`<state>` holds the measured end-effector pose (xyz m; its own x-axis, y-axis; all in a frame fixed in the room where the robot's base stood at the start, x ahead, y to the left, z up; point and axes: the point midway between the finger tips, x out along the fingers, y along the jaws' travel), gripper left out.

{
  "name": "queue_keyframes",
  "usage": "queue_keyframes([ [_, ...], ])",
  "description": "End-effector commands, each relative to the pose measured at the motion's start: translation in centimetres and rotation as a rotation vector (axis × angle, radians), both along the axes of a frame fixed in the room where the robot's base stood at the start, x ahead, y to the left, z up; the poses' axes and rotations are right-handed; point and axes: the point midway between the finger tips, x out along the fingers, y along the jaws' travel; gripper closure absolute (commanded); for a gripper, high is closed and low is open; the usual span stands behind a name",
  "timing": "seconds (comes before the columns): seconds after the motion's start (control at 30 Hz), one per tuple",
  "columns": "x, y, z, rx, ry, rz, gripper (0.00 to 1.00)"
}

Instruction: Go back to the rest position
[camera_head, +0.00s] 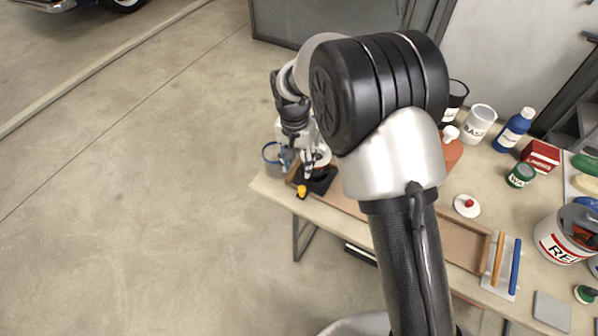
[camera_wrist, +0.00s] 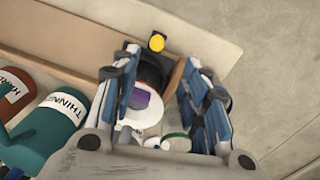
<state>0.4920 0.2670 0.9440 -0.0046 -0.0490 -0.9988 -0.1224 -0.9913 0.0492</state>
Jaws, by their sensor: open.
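My gripper (camera_head: 298,170) is over the left end of the workbench (camera_head: 520,215), pointing down. In the wrist view its blue-grey fingers (camera_wrist: 160,88) stand apart, with nothing clearly held between them. Below and between them show a black tool with a yellow knob (camera_wrist: 157,42) and a white round item with a purple patch (camera_wrist: 140,108). In the head view the black tool (camera_head: 320,181) lies just right of the gripper, its yellow knob at the bench's front edge. My arm hides the middle of the bench.
A teal thinner bottle (camera_wrist: 58,118) lies left in the wrist view. Cups, a blue bottle (camera_head: 514,130), a red box (camera_head: 540,155) and a paint bucket (camera_head: 562,238) crowd the right. The floor at left is clear.

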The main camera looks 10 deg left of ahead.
Motion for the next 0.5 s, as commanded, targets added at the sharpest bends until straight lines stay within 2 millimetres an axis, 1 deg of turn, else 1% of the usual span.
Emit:
queue_keyframes([
  [0.03, 0.04, 0.06, 0.53, 0.001, -0.002, 0.000, 0.59],
  [0.13, 0.00, 0.06, 0.99, 0.000, 0.000, 0.000, 0.59],
  [0.5, 0.01, 0.05, 1.10, 0.000, 0.000, 0.000, 0.59],
])
